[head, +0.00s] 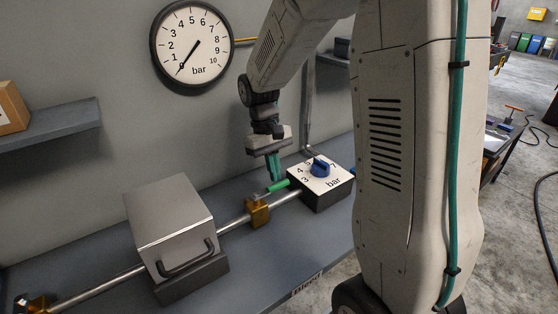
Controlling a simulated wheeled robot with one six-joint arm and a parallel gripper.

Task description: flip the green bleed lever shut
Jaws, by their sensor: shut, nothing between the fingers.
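The green bleed lever (279,186) sits on top of a brass valve (257,212) on the pipe (235,223). In the head view the lever points right and slightly up, roughly along the pipe's line. My gripper (274,177) points down just above and behind the lever, with its teal fingers shut and empty. The fingertips overlap the lever's edge in the picture; I cannot tell whether they touch it.
A box with a blue knob (320,167) stands right of the valve. A metal box (170,222) with a handle stands left on the bench (265,265). The wall gauge (193,43) has its needle near 0. A shelf (60,127) holds a cardboard box.

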